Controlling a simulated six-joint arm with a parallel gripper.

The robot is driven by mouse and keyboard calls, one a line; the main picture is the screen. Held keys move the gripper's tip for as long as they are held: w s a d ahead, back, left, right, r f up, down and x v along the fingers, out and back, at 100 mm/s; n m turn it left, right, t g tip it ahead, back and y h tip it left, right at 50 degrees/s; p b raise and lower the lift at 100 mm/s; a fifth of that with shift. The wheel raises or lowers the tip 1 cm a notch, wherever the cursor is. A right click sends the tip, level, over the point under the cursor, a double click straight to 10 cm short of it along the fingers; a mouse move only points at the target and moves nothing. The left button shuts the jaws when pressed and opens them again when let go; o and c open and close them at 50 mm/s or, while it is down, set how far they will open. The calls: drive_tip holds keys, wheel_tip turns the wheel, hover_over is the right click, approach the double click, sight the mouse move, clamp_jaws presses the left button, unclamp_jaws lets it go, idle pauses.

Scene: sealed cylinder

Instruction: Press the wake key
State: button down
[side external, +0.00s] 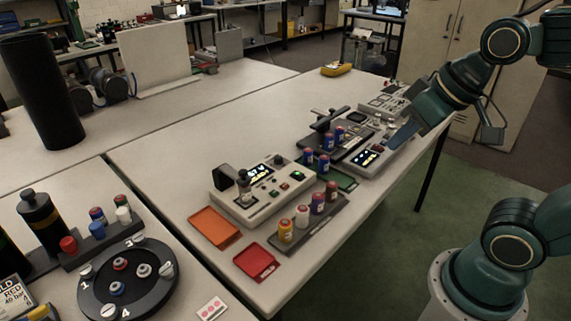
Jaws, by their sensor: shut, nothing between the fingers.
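My gripper (397,138) is at the right end of the work table, pointing down and left. It is shut with nothing between its fingers, and its tip is over or beside a grey device with a small lit display (367,157). I cannot tell whether the tip touches the device. A second pale console (238,207) stands at the middle of the table, with a lit display, a green button and several small knobs. No key marked wake can be read on either one at this size. Part of the grey device is hidden behind my gripper.
Several small capped vials stand in a dark rack (325,222) and near a black stand (323,122). An orange tray (214,227) and a red tray (257,262) lie at the front. A black round carousel (150,299) is at lower left. The table's back middle is clear.

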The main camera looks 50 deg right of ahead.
drive_tip(key=w+f+m+t, duration=0.1)
drive_tip(key=w+f+m, duration=0.3)
drive_tip(key=w, duration=1.2)
drive_tip(key=m+t, duration=0.2)
drive_tip(key=m, duration=0.1)
hover_over(285, 186)
wheel_tip(285, 186, down, 13)
drive_tip(key=shift+s+r+y, duration=0.2)
drive_tip(key=shift+s+y, duration=0.2)
drive_tip(key=shift+s, duration=0.05)
drive_tip(key=shift+d, duration=0.1)
drive_tip(key=shift+f, duration=0.2)
drive_tip(key=shift+f, duration=4.25)
